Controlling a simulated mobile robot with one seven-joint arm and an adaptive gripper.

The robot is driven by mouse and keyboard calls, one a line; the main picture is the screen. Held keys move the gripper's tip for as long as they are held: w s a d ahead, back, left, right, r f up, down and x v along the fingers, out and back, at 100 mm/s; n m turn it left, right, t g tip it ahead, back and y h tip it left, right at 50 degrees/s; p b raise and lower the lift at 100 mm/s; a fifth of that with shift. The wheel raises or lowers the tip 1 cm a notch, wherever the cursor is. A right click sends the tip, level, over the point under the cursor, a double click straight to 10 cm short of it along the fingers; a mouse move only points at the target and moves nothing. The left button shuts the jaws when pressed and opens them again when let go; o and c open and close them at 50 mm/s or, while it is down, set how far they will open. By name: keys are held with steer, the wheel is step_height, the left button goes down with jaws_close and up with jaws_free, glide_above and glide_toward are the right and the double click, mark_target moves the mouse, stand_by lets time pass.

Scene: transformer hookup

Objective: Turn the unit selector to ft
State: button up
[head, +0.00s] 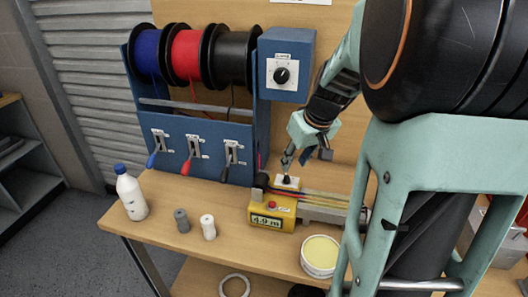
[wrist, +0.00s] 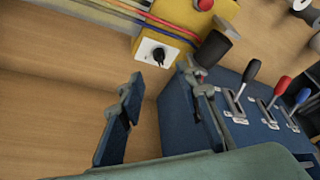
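A yellow length meter (head: 262,214) sits on the bench, with a display that reads 4.9 m and a red button. A small black knob (head: 287,180) on a white plate is at its back; it also shows in the wrist view as a black knob (wrist: 158,55), with its markings too small to read. I take this knob to be the unit selector. My gripper (head: 287,163) is just above it. In the wrist view my gripper (wrist: 161,74) is open and empty, its fingers apart, with the knob beyond the gap between the tips, apparently untouched.
A blue spool rack (head: 205,137) with three levers and a blue box (head: 296,50) with another knob stand behind. Coloured cables cross the meter. A white bottle (head: 132,195), grey and white cylinders and a round tub (head: 321,250) stand on the bench.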

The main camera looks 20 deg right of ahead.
mark_target(287, 176)
steer(key=x, duration=0.8)
steer(key=shift+w+f, duration=0.1)
jaws_close()
